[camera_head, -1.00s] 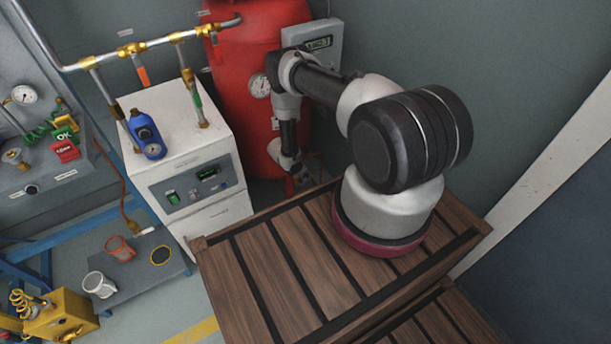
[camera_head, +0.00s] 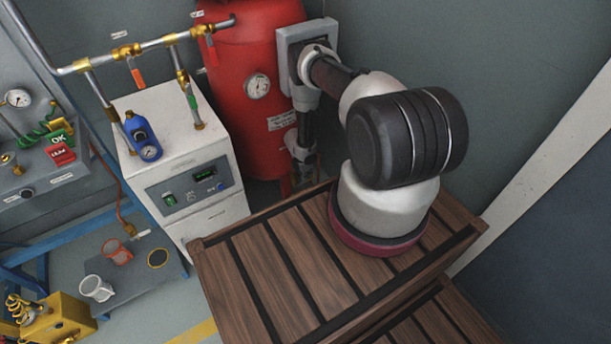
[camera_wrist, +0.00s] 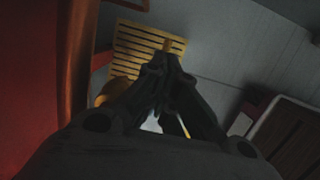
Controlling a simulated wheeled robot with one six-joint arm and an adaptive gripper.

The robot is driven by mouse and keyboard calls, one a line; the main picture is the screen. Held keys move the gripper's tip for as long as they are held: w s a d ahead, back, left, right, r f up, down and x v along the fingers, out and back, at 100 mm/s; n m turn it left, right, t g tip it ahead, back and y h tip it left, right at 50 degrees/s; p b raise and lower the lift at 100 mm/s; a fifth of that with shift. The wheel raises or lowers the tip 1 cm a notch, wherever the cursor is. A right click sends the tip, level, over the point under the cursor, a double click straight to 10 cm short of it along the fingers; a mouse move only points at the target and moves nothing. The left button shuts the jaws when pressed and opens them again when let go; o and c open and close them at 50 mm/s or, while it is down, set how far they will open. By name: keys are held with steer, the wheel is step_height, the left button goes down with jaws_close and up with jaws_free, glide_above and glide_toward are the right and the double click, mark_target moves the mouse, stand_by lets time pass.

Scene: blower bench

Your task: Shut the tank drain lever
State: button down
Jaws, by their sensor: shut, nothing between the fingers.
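The red tank (camera_head: 262,105) stands at the back in the head view, and its red side (camera_wrist: 28,75) fills the left of the wrist view. My gripper (camera_wrist: 167,65) is shut and empty, its fingertips together low beside the tank. A small yellow tip (camera_wrist: 172,45) shows just past the fingertips. A rounded yellow, brass-like part (camera_wrist: 118,90) is partly hidden behind the left finger. I cannot tell which of these belongs to the drain lever, nor its position. In the head view my forearm and the wooden slats hide most of the tank's bottom.
A yellow slatted grate (camera_wrist: 140,42) lies below in the wrist view. The wooden slatted platform (camera_head: 240,290) is in front of the tank. A white dryer cabinet (camera_head: 185,150) with pipes above stands left of the tank.

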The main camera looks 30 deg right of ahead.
steer(key=shift+s+d+f, duration=0.1)
steer(key=shift+d+f, duration=0.05)
steer(key=shift+d, duration=0.05)
stand_by(0.5)
steer(key=shift+a, duration=0.15)
steer(key=shift+a+r, duration=0.25)
steer(key=shift+a, duration=0.4)
steer(key=shift+r, duration=0.2)
steer(key=d+v, duration=0.2)
steer(key=v, duration=1.1)
steer(key=shift+d+r, duration=0.4)
steer(key=shift+d, duration=0.05)
